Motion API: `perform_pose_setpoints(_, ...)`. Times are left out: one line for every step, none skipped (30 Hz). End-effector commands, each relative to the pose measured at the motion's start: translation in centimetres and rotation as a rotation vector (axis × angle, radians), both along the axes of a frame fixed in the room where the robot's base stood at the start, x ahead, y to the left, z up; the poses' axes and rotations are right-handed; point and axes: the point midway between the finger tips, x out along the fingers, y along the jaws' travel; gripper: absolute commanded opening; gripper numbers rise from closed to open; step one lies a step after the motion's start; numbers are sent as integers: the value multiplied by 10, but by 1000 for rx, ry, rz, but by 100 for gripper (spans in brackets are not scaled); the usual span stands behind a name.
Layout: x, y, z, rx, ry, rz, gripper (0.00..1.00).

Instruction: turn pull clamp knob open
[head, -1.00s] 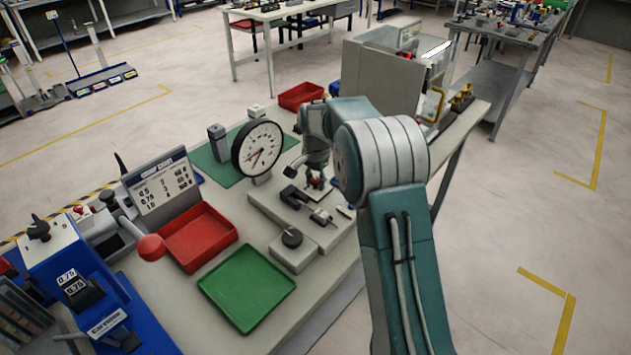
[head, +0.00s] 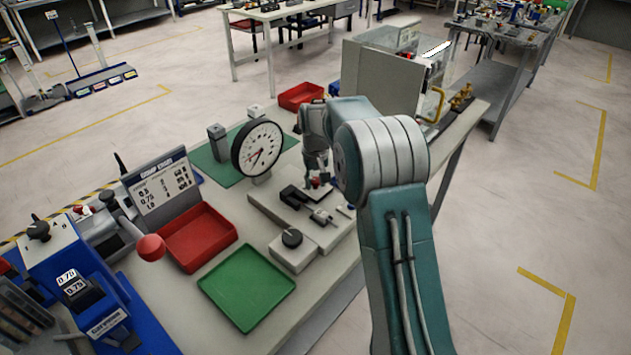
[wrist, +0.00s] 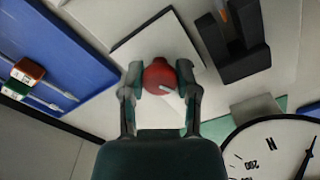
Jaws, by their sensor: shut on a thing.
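The clamp knob (wrist: 160,77) is a round red knob with a pale pointer mark, seen in the middle of the wrist view. It sits over a pale square plate (wrist: 135,50). My gripper (wrist: 160,88) has one finger on each side of the knob and is shut on it. In the head view the knob (head: 315,183) is a small red spot under my gripper (head: 317,178), partly hidden by the fingers. A black clamp block (head: 293,196) stands just left of it on the grey base plate, and shows in the wrist view (wrist: 232,45).
A round dial gauge (head: 258,147) stands left of my gripper. A green tray (head: 246,285) and red trays (head: 200,236) lie on the bench. A tall grey cabinet (head: 380,82) stands behind.

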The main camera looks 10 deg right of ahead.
Motion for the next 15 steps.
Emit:
perform_pose_setpoints(1,1,-2,1,-3,40,0)
perform_pose_setpoints(1,1,-2,1,-3,64,0)
perform_pose_setpoints(1,1,-2,0,-3,95,0)
perform_pose_setpoints(1,1,-2,0,-3,117,0)
perform_pose_setpoints(1,1,-2,0,-3,139,0)
perform_pose_setpoints(1,1,-2,0,-3,166,0)
perform_pose_setpoints(1,1,-2,0,-3,184,0)
perform_pose_setpoints(1,1,-2,0,-3,203,0)
perform_pose_setpoints(1,1,-2,0,-3,225,0)
perform_pose_setpoints(1,1,-2,0,-3,239,0)
perform_pose_setpoints(1,1,-2,0,-3,254,0)
perform_pose_setpoints(1,1,-2,0,-3,270,0)
perform_pose_setpoints(1,1,-2,0,-3,283,0)
perform_pose_setpoints(1,1,-2,0,-3,293,0)
perform_pose_setpoints(1,1,-2,0,-3,305,0)
